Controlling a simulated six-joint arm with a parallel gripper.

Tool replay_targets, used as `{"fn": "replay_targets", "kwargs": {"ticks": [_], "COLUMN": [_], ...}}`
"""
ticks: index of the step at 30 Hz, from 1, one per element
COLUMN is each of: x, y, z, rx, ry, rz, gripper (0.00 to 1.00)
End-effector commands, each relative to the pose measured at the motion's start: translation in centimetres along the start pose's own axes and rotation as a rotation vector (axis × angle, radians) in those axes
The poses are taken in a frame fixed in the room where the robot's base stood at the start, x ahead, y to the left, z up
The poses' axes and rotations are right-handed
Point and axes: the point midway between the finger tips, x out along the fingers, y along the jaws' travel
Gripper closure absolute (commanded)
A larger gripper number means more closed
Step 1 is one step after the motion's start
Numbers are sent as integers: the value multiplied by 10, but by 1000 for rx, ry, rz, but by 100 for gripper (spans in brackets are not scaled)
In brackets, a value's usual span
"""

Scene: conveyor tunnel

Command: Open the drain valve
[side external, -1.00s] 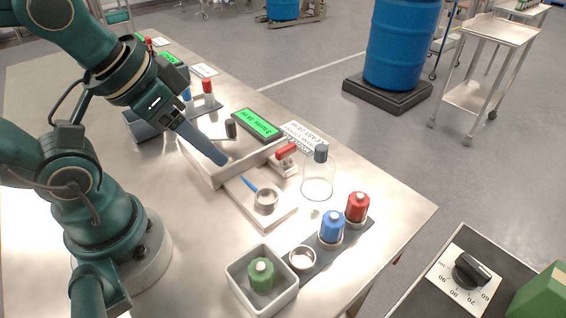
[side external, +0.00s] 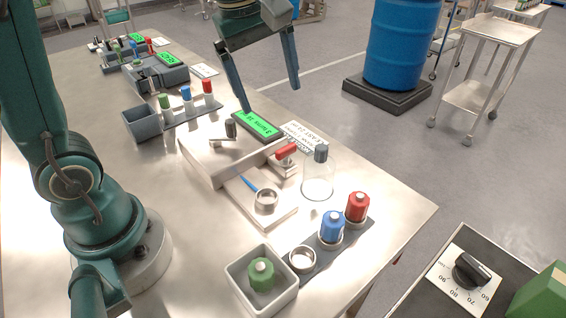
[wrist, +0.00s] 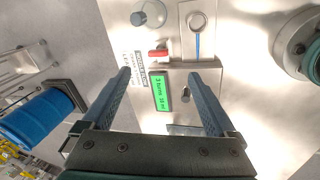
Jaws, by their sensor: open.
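A small valve with a red lever (side external: 286,152) sits at the right end of a low metal tray (side external: 215,180), beside a clear glass vessel (side external: 318,185) with a grey cap. The red lever also shows in the wrist view (wrist: 158,53), lying across the picture just beyond the fingertips. My gripper (side external: 271,98) is raised above the far side of the bench, near the green display. Its two fingers are spread wide and empty; in the wrist view (wrist: 158,73) they frame the display and the lever. No label naming the drain valve is readable.
A green display (side external: 257,123) reading "3 turns" stands behind the tray, with a dark upright knob (side external: 230,128) close by. Blue (side external: 332,227) and red (side external: 357,207) capped bottles stand at the right edge.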

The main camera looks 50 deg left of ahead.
Motion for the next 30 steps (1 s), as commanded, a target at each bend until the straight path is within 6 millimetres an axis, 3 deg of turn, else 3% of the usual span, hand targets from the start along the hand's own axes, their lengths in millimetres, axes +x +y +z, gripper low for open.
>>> {"fn": "replay_targets", "kwargs": {"ticks": [6, 12, 30], "x": [53, 92, 152], "y": [26, 28, 9], "z": [-17, -22, -18], "rx": [-213, -238, -241], "ry": [-22, -37, -46], "rz": [-134, -220, -260], "gripper": [7, 7, 7]}}
